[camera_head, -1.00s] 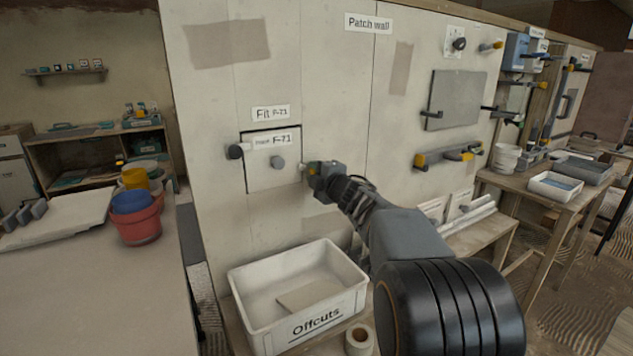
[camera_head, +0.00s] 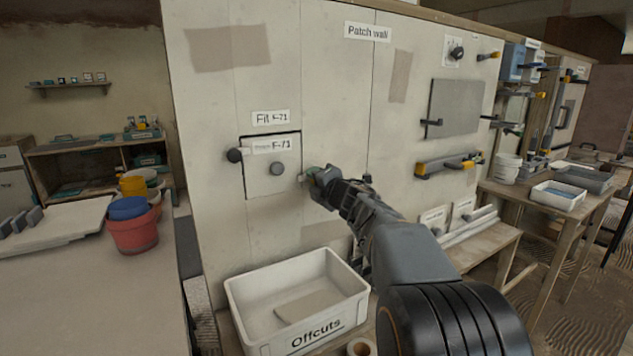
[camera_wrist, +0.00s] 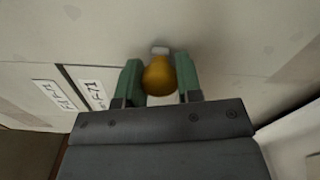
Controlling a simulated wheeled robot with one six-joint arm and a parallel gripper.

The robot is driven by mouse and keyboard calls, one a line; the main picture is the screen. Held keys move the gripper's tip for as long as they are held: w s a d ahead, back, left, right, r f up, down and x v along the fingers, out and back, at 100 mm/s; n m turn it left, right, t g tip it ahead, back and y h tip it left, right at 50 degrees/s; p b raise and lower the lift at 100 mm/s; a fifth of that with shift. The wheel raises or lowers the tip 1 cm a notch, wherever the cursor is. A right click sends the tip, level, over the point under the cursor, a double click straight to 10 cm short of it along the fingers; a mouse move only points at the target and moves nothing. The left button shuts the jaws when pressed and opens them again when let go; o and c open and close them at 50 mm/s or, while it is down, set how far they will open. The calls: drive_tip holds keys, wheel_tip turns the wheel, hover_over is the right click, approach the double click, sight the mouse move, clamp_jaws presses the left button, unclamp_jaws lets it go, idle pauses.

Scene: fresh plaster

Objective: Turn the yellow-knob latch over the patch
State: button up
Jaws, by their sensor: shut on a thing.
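The patch (camera_head: 262,183) is a pale square panel with a grey knob, set in the wall opening under the "Fit F-71" label. The yellow knob (camera_wrist: 160,76) of the latch sits between the two green fingers of my gripper (camera_wrist: 158,82) in the wrist view. In the head view my gripper (camera_head: 312,178) is at the patch's right edge and hides most of the latch. The gripper is shut on the yellow knob. A dark-knob latch (camera_head: 235,155) stands at the patch's left edge. The patch's edge and label also show in the wrist view (camera_wrist: 92,94).
The white Offcuts bin (camera_head: 345,318) stands below the patch, holding a flat piece. A tape roll (camera_head: 361,347) lies beside it. A yellow-ended clamp (camera_head: 450,163) and a grey panel (camera_head: 455,108) are on the wall to the right. A red bucket (camera_head: 134,233) stands on the left table.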

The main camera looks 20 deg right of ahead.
drive_tip(key=o, duration=0.9)
drive_tip(key=shift+o, duration=0.2)
drive_tip(key=shift+s, duration=0.1)
drive_tip(key=s+d+p, duration=0.1)
drive_tip(key=s, duration=1.2)
drive_tip(key=shift+s+d+p, duration=0.3)
drive_tip(key=shift+p, duration=0.05)
wheel_tip(320, 180, up, 6)
drive_tip(key=s+a+m+g+h+p, duration=0.2)
drive_tip(key=m+g+h+p, duration=0.3)
drive_tip(key=m+p, duration=0.9)
drive_tip(key=s+a+f+m+g+y+p, duration=0.2)
drive_tip(key=s+a+m+g+y+p, duration=0.1)
drive_tip(key=s+a+m+g+p, duration=0.5)
drive_tip(key=s+a+g+p, duration=0.1)
drive_tip(key=s+a+p, duration=0.2)
drive_tip(key=s, duration=0.3)
drive_tip(key=shift+a+f+p, duration=0.35)
drive_tip(key=shift+p, duration=0.05)
